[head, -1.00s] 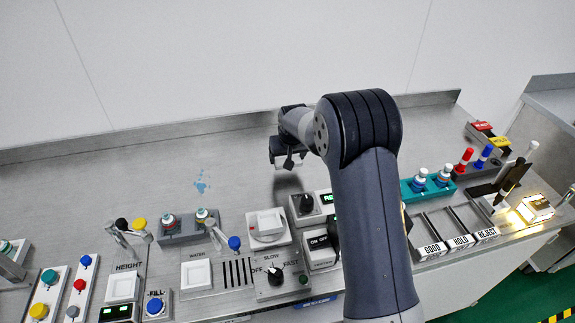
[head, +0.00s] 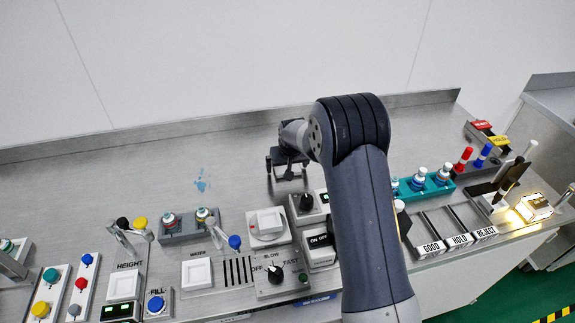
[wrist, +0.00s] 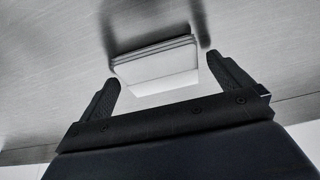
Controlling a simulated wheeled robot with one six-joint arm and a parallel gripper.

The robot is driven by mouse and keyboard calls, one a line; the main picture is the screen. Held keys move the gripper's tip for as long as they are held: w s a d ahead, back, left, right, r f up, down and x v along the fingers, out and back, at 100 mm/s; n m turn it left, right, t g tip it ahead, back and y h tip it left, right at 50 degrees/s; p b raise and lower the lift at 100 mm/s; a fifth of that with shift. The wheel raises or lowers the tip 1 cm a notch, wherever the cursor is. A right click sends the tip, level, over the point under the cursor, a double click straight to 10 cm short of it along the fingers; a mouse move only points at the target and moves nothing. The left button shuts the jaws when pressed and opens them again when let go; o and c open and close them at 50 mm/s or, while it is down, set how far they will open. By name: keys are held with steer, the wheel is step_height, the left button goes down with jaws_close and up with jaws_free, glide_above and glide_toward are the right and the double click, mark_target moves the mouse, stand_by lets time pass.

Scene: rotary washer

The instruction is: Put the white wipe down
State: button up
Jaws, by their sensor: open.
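The white wipe (wrist: 158,66) shows in the wrist view as a flat, folded pad against the brushed steel worktop. It lies between the two fingers of my gripper (wrist: 168,88), which are spread, with a gap on each side. In the head view my gripper (head: 288,172) is low over the back middle of the worktop (head: 130,185). The wipe is hard to make out there, mostly hidden by the gripper. Blue stains (head: 201,184) mark the worktop to the left of my gripper.
In front stand a control box with a dial (head: 274,273), a white switch (head: 268,223) and a grey holder with vials (head: 187,225). A teal rack (head: 425,187) and labelled trays (head: 459,240) are at right. The back left worktop is clear.

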steer(key=shift+r, duration=0.15)
steer(key=a+b+v, duration=0.1)
steer(key=v, duration=1.1)
steer(key=shift+d+b, duration=0.3)
steer(key=shift+d, duration=0.15)
steer(key=p+x, duration=0.1)
steer(key=x, duration=1.1)
steer(key=shift+f, duration=0.35)
step_height(320, 180, up, 2)
steer(key=shift+r, duration=0.45)
